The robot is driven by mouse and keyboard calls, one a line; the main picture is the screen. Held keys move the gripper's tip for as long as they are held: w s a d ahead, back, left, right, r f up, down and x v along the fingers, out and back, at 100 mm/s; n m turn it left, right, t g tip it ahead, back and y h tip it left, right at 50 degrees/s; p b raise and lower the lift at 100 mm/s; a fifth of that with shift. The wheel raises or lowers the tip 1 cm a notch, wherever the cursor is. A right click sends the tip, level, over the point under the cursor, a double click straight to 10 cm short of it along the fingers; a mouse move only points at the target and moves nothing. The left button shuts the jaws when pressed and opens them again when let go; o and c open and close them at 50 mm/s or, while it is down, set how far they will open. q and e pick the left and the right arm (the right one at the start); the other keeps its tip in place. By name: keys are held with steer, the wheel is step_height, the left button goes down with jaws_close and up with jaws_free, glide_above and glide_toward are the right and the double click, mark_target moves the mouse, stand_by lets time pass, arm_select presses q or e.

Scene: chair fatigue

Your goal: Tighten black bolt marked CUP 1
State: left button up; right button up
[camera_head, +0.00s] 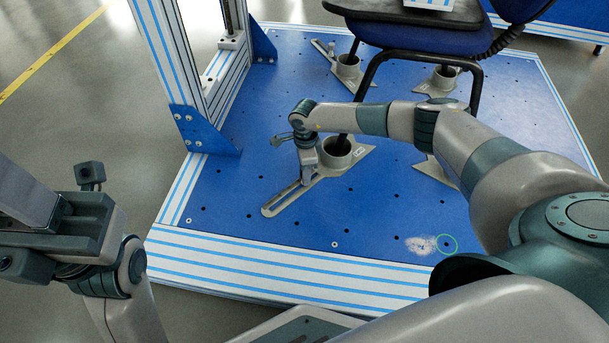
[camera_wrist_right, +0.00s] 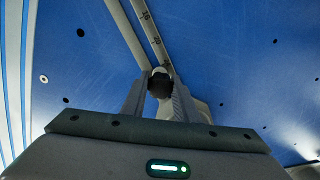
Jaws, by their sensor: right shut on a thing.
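The black bolt (camera_wrist_right: 160,84) sits between the two fingertips of my right gripper (camera_wrist_right: 158,92) in the wrist view, on a slotted metal arm with scale marks. In the head view my right gripper (camera_head: 307,178) points down onto the slotted arm (camera_head: 284,199) beside the nearest round metal cup (camera_head: 337,152) and hides the bolt. It is shut on the bolt. The label text is too small to read.
The cup stands around a chair leg on a blue perforated platform (camera_head: 300,235). Several other cups hold the blue chair's (camera_head: 420,38) other legs. A frame post (camera_head: 170,60) with a blue bracket (camera_head: 204,130) rises at the left. A green circle (camera_head: 447,244) marks a hole at front right.

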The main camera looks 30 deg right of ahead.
stand_by(0.3)
steer(key=shift+r+m+p, duration=0.15)
steer(key=shift+m+p, duration=0.45)
steer(key=shift+p, duration=0.05)
steer(key=shift+m+p, duration=0.7)
steer(key=shift+m, duration=0.7)
steer(key=shift+m+p, duration=0.9)
steer(key=shift+p, duration=0.05)
steer(key=shift+m+p, duration=0.45)
steer(key=shift+m, duration=0.65)
